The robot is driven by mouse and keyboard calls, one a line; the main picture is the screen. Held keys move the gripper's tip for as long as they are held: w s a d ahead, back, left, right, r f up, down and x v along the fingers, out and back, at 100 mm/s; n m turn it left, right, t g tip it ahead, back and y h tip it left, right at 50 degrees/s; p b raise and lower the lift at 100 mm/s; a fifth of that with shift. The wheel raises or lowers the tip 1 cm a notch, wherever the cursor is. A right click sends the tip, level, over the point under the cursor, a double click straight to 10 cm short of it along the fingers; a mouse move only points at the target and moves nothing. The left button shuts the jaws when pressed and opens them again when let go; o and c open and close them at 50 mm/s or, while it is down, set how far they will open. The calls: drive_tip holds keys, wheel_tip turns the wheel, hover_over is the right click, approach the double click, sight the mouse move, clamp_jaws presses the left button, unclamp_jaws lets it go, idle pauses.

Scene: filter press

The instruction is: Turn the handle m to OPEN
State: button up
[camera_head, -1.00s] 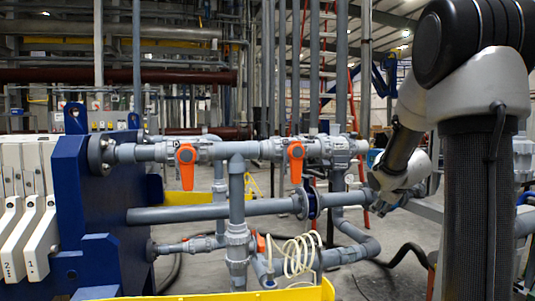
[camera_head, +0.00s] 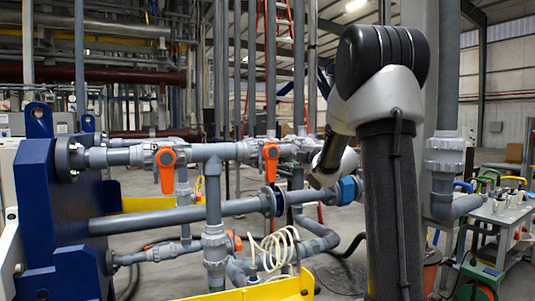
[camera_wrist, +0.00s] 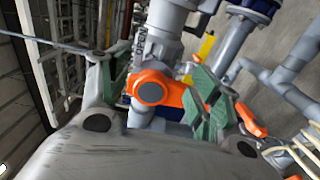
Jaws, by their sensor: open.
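Two orange valve handles hang down from the grey upper pipe in the head view: a left one (camera_head: 166,168) and a right one (camera_head: 270,162). I cannot tell which is m. In the wrist view an orange handle (camera_wrist: 150,90) lies between the green-padded fingers of my gripper (camera_wrist: 153,82). The fingers are spread and apart, with the handle's round hub nearer the left finger. Its lever runs toward the right finger; I cannot tell whether they touch. Dark lettering shows on the grey fitting (camera_wrist: 155,42) above it. In the head view my gripper is hidden.
A third orange handle (camera_head: 236,241) sits lower, by a coiled cream hose (camera_head: 275,250). A blue press frame (camera_head: 62,215) stands left. A yellow edge (camera_head: 275,290) crosses the front. A cart (camera_head: 503,220) with items stands right.

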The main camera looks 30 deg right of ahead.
sight(272, 168)
drive_tip(key=a+f+m, duration=0.6)
drive_tip(key=m, duration=1.2)
drive_tip(key=w, duration=0.6)
drive_tip(key=shift+w+d, duration=0.1)
drive_tip(key=shift+w, duration=0.55)
drive_tip(key=shift+c, duration=0.4)
